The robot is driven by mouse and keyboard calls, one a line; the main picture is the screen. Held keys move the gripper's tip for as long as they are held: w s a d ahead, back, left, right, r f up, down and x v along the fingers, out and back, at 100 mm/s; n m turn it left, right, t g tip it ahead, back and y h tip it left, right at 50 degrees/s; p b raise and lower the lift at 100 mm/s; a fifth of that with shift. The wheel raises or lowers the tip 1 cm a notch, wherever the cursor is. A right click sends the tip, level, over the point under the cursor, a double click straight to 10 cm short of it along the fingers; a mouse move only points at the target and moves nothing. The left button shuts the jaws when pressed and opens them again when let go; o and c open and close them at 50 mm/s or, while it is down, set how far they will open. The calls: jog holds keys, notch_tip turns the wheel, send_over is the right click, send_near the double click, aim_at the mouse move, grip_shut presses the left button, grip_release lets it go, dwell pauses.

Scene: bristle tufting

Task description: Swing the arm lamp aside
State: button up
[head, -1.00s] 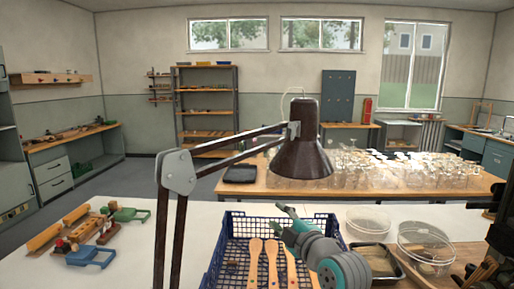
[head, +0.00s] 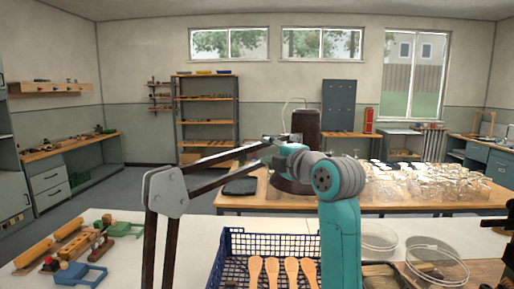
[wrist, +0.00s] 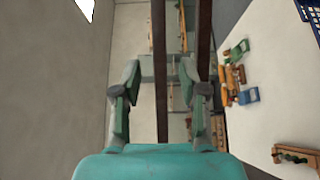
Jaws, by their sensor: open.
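The arm lamp has a dark brown shade (head: 306,123), partly hidden behind my arm in the head view. A grey elbow joint (head: 165,192) links its dark upright rods to the upper rods running right toward the shade. My gripper (head: 272,147) is in front of the shade end of the upper rods. In the wrist view my gripper (wrist: 160,88) is open, its two fingers apart. One dark lamp rod (wrist: 159,60) shows between the fingers and another (wrist: 205,35) beyond the right finger. I cannot tell whether either finger touches a rod.
A blue crate (head: 232,240) with wooden paddles stands on the white bench below the lamp. Clear round dishes (head: 437,260) are at right. Clamps and wooden tools (head: 78,240) lie at left. Glassware (head: 400,180) covers the table behind. Bare bench lies between tools and crate.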

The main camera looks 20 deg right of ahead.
aim_at(259, 148)
jog(key=shift+x, duration=3.1)
grip_shut()
